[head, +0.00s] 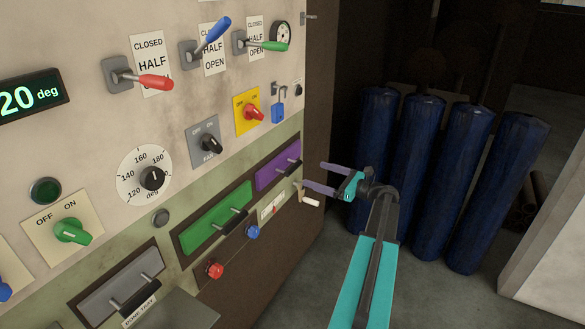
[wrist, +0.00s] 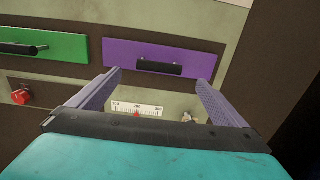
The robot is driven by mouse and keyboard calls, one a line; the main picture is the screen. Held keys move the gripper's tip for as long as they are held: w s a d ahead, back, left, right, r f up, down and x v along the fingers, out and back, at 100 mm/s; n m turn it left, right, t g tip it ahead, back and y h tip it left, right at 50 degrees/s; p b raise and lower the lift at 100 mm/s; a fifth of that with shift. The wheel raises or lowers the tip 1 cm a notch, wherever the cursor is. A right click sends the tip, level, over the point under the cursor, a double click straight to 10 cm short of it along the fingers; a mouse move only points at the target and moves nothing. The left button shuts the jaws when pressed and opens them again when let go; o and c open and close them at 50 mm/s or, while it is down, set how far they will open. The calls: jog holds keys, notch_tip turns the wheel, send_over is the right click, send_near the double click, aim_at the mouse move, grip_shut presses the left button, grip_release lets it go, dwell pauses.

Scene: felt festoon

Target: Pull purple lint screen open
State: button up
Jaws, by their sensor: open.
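The purple lint screen (head: 277,166) is a flat panel with a black bar handle (head: 287,166), set in the lower right of the machine front. It looks flush with its dark surround. In the wrist view the purple panel (wrist: 162,60) and its black handle (wrist: 145,67) lie ahead, above and between my fingers. My gripper (head: 322,177) is open and empty. It is to the right of the panel in the head view, with its purple fingers pointing at the machine. In the wrist view the open fingers (wrist: 160,84) sit either side of the handle, apparently short of it.
A green drawer (head: 216,217) is left of the purple screen, with a grey drawer (head: 118,283) further left. A red knob (head: 214,270), a blue knob (head: 253,232) and a white-handled crank (head: 309,200) are below. Blue rolls (head: 420,160) stand at right.

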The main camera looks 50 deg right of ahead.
aim_at(296, 167)
jog(key=x, duration=1.1)
jog(key=shift+w, duration=0.1)
jog(key=shift+c, duration=0.5)
jog(key=c, duration=1.4)
